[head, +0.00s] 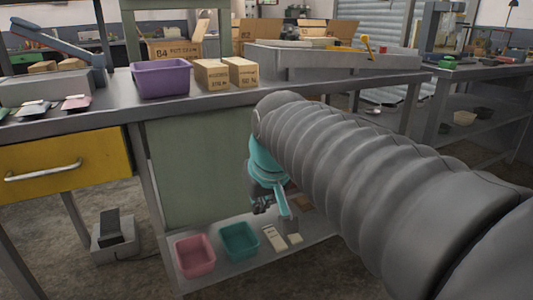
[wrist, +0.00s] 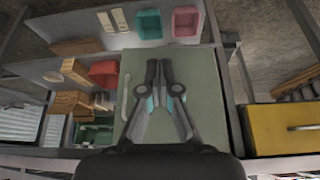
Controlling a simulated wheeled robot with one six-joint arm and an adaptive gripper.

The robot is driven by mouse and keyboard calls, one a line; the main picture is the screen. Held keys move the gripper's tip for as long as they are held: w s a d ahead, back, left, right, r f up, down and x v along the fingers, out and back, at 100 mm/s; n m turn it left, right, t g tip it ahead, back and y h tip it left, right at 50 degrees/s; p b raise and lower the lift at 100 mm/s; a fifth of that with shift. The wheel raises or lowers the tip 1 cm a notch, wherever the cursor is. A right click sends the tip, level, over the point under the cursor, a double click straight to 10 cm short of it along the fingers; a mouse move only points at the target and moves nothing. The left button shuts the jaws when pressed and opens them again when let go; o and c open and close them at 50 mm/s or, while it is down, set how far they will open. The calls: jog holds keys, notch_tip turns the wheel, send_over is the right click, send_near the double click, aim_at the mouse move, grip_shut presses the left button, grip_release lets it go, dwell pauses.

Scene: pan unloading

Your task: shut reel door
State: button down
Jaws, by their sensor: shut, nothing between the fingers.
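A flat pale green door panel (head: 197,175) stands under the bench, to the right of the yellow drawer in the head view. It also fills the middle of the wrist view (wrist: 205,85), with a slim white handle (wrist: 125,98) near its left edge there. To the left of that edge, shelf space with boxes and bins shows, so that side is uncovered. My gripper (wrist: 160,65) is shut and empty, in front of the panel and right of the handle in the wrist view. I cannot tell whether it touches the panel. In the head view my arm hides the panel's right side.
A pink bin (head: 195,256) and a teal bin (head: 239,241) stand on the low shelf. The bench above carries a purple bin (head: 161,79), cartons (head: 212,75) and a grey tray (head: 330,62). A yellow drawer (head: 65,165) is at left.

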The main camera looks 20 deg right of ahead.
jog(key=w+d+r+b, duration=0.1)
jog(key=w+d+r, duration=0.1)
jog(key=w+d, duration=0.7)
jog(key=w+d+r+b, duration=0.2)
jog(key=w+d, duration=0.5)
jog(key=w, duration=0.4)
jog(key=w+f+b, duration=0.1)
jog(key=w+f, duration=0.7)
jog(key=f, duration=0.1)
jog(key=shift+m+g, duration=0.3)
jog(key=shift+g, duration=0.1)
jog(key=shift+r, duration=0.1)
